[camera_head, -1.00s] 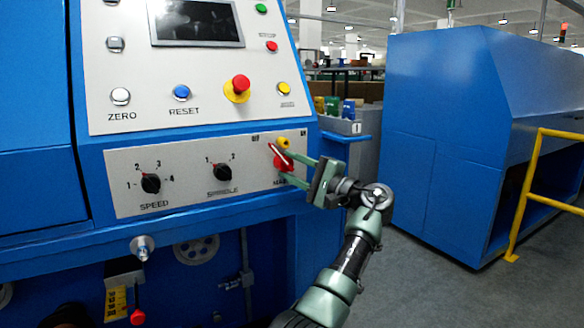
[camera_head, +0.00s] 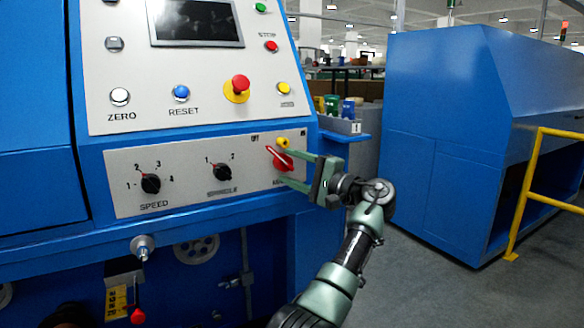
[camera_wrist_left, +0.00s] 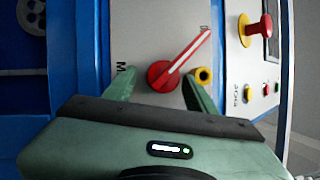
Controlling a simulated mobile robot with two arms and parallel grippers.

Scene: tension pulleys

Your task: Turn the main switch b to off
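The main switch (camera_head: 283,161) is a red rotary knob with a long handle at the right end of the lower panel. Its handle points up and left toward the label that reads like OFF. In the left wrist view the knob (camera_wrist_left: 161,75) and its red and white handle show clearly, with the handle tip by a small label. My left gripper (camera_head: 290,168) is open, one finger above and one below the knob in the head view. In the left wrist view its fingers (camera_wrist_left: 160,92) stand on either side of the knob, with visible gaps. My right gripper is not in view.
A yellow part (camera_head: 283,142) sits just above the switch. The SPINDLE knob (camera_head: 219,171) and SPEED knob (camera_head: 151,183) are to the left. A red emergency button (camera_head: 240,84) is above. A yellow rail (camera_head: 525,195) and another blue machine (camera_head: 440,140) stand at right.

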